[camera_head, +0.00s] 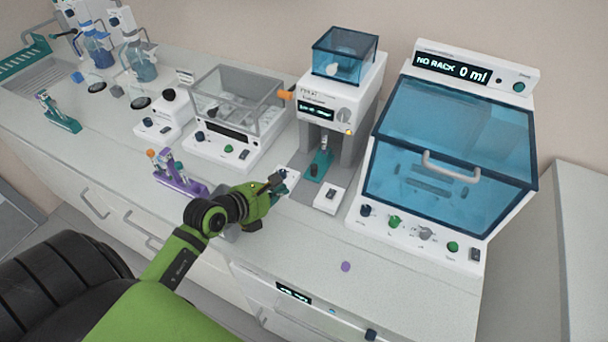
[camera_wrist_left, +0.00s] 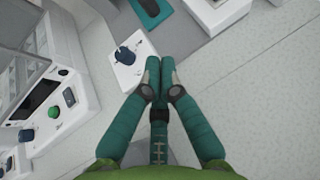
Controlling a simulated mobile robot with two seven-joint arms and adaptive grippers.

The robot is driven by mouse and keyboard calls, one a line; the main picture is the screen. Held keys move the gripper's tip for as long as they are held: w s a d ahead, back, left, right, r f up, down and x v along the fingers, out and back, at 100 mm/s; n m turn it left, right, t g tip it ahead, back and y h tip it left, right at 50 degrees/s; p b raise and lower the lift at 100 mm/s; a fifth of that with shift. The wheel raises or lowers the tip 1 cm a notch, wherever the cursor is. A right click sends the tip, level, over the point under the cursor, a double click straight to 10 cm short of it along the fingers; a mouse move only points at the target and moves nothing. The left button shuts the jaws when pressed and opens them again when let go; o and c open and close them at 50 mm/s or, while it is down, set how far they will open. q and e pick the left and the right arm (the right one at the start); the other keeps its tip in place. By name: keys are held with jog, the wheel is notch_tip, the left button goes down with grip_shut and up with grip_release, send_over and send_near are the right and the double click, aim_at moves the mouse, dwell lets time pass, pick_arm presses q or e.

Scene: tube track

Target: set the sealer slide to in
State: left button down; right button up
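The white machine with a blue-tinted hood (camera_head: 318,112), likely the sealer, stands at the middle back. A teal slide-like plate (camera_head: 322,162) with a dark knob lies low between its grey legs. It also shows at the top of the left wrist view (camera_wrist_left: 178,18). A small white box (camera_wrist_left: 128,72) with a dark blue knob (camera_wrist_left: 125,55) sits just left of my left fingertips. My left gripper (camera_head: 277,184) is in front of the machine, fingers together and nothing seen between them (camera_wrist_left: 160,68). It partly hides that box in the head view. My right gripper is out of view.
Another white switch box (camera_head: 331,197) stands right of my left gripper. A large blue-lidded machine (camera_head: 450,140) reading "NO RACK 0 ml" stands at the right. A purple rack (camera_head: 180,181) is at the left, and a purple disc (camera_head: 346,267) lies near the front edge.

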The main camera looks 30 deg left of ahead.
pick_arm(q)
jog(key=p, duration=0.1)
send_near(313, 175)
jog(key=f, duration=0.1)
jog(key=w+f, duration=0.1)
jog(key=f, duration=0.1)
jog(key=shift+w+d, duration=0.25)
jog(key=shift+w, duration=0.1)
jog(key=shift+w+d+r+p, duration=0.1)
jog(key=shift+w+p, duration=0.15)
jog(key=shift+w, duration=0.35)
jog(key=shift+w+d+r+p, duration=0.1)
jog(key=shift+w+p, duration=0.15)
jog(key=shift+w, duration=0.35)
jog(key=shift+w+d+f, duration=0.15)
jog(key=shift+w+f, duration=0.05)
jog(key=shift+w, duration=0.45)
